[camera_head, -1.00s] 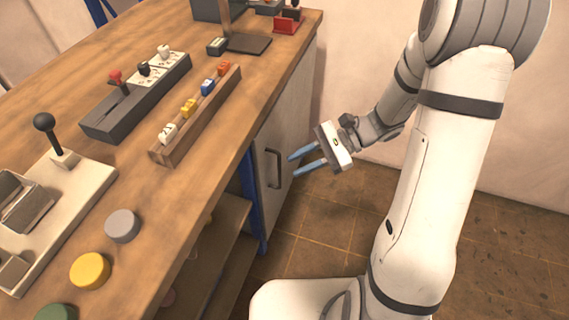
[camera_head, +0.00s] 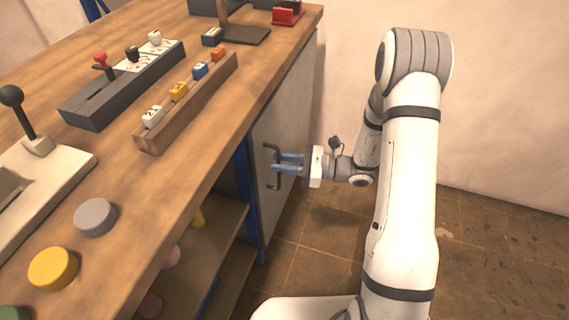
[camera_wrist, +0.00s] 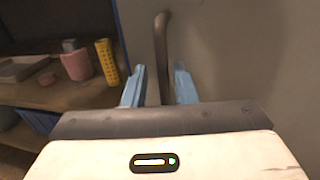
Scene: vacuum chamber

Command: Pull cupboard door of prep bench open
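The prep bench's cupboard door (camera_head: 285,125) is a grey panel under the bench's right end, and it looks closed. A dark vertical bar handle (camera_head: 274,166) is fixed on it. The handle also shows in the wrist view (camera_wrist: 162,55). My gripper (camera_head: 276,163) points at the door with its blue fingers at the handle. In the wrist view the fingers (camera_wrist: 160,85) are apart, one on each side of the handle, with gaps visible between them and the bar.
The wooden bench top (camera_head: 200,105) holds switch boxes, a block rack (camera_head: 190,105) and round buttons. Open shelves (camera_head: 205,240) with small items lie left of the door, behind a blue post (camera_head: 248,200). The tiled floor (camera_head: 310,255) before the door is clear.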

